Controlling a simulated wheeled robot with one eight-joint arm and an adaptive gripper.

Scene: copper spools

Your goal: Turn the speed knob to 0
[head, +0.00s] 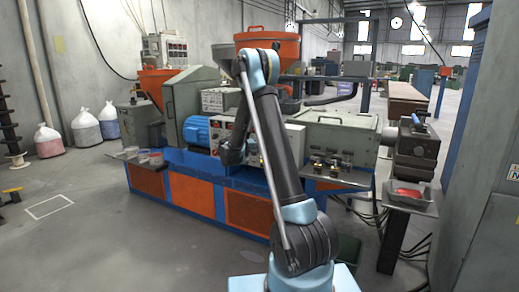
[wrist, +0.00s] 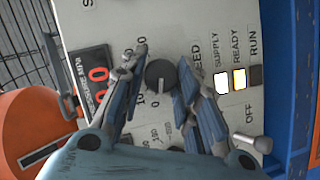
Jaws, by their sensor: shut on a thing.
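The speed knob (wrist: 160,75) is a round dark dial on the pale control panel (wrist: 185,25) in the wrist view. Its printed scale is partly covered by my fingers, so I cannot read its setting for certain. My gripper (wrist: 161,66) is at the panel with one finger on each side of the knob, shut on it. In the head view the machine's control panel (head: 283,140) is partly behind my arm, and the knob cannot be made out there.
A red-digit display (wrist: 94,75) is left of the knob, partly covered by a finger. The supply lamp (wrist: 222,83) and ready lamp (wrist: 239,79) are lit; the run lamp (wrist: 256,75) is dark. A metal switch lever (wrist: 250,142) sticks out near "OFF". A blue motor (head: 196,131) stands left of the panel.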

